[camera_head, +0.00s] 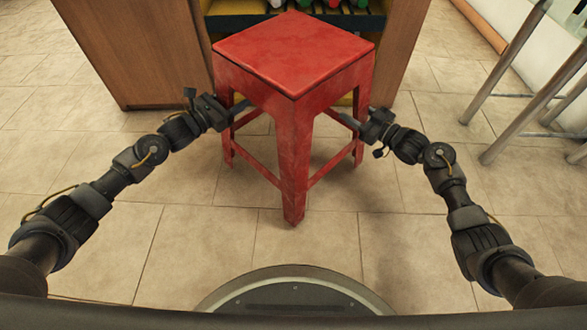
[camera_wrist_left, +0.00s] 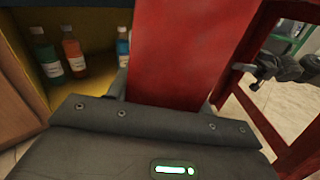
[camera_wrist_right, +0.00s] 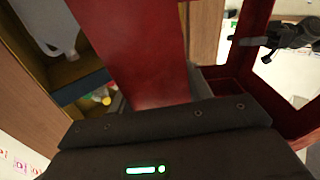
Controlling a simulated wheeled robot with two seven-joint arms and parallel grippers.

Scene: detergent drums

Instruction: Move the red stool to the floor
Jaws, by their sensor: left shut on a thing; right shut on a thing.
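The red stool (camera_head: 293,55) is upright in the middle of the head view, with a square seat, straight legs and low crossbars. My left gripper (camera_head: 238,108) is shut on its left leg, and my right gripper (camera_head: 350,119) is shut on its right leg. In the left wrist view the red leg (camera_wrist_left: 178,50) stands between the jaws, whose fingertips are mostly hidden. The right wrist view likewise shows a red leg (camera_wrist_right: 130,45) at the jaws. I cannot tell for certain whether the feet touch the floor.
Behind the stool is a wooden cabinet (camera_head: 135,50) with an open shelf holding bottles (camera_wrist_left: 74,52). Metal legs (camera_head: 505,65) of another piece of furniture stand at the right. Tiled floor (camera_head: 330,235) is clear in front of the stool and to its left.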

